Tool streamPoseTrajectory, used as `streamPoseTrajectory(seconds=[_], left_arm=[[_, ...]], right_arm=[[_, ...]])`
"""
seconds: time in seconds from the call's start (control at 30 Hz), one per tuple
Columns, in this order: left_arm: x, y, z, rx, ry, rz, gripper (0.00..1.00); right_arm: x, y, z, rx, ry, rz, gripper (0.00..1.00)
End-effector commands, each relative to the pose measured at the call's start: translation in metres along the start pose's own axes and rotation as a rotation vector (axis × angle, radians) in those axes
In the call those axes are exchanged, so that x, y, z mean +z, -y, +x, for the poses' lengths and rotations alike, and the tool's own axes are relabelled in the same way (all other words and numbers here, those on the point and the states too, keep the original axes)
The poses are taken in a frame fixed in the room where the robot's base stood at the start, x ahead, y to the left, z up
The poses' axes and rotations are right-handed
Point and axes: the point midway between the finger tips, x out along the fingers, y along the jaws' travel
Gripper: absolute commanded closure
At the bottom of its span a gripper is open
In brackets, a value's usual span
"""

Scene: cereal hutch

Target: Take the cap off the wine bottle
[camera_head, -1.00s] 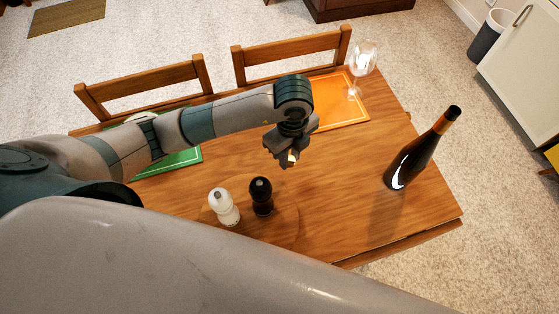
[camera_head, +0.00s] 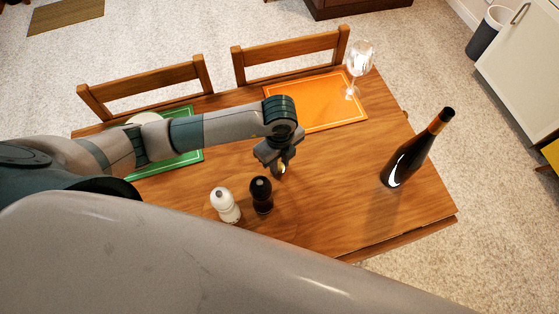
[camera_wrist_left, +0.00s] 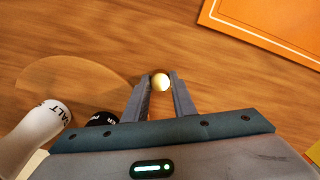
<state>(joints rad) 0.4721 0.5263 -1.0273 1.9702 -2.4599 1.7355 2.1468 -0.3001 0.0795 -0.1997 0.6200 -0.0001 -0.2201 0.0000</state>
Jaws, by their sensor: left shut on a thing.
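The wine bottle (camera_head: 410,160) stands upright at the right end of the wooden table in the head view. It is dark glass with an orange neck band and a dark top. My left gripper (camera_head: 281,169) is over the middle of the table, well left of the bottle. It is shut on a small pale yellow round piece, which shows between the fingertips in the left wrist view (camera_wrist_left: 161,81). It looks like a cap or cork, but I cannot tell for certain. My right gripper is not in view.
A white salt mill (camera_head: 225,205) and a black pepper mill (camera_head: 261,194) stand close to my left gripper. A wine glass (camera_head: 358,62) stands by the orange placemat (camera_head: 325,98). A green placemat (camera_head: 180,160) lies under my left arm. The table (camera_head: 335,190) is clear between gripper and bottle.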

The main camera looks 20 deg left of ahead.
Motion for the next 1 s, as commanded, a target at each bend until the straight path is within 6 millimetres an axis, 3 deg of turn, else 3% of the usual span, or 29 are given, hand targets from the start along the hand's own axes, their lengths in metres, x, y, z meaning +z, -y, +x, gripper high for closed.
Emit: streamPoseTrajectory(seconds=[0.4,0.43,0.5,1.0], left_arm=[[-0.0002,0.0004,0.0056,-0.001,-0.001,0.000,1.00],[-0.0002,0.0004,0.0055,-0.001,0.000,0.000,0.74],[-0.0002,0.0004,0.0047,-0.001,0.000,0.000,0.57],[0.0000,0.0010,-0.0025,-0.003,0.000,0.001,0.57]], right_arm=[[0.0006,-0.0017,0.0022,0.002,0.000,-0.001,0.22],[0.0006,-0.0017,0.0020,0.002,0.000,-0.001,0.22],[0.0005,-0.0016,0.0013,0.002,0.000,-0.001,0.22],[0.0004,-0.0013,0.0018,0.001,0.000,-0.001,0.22]])
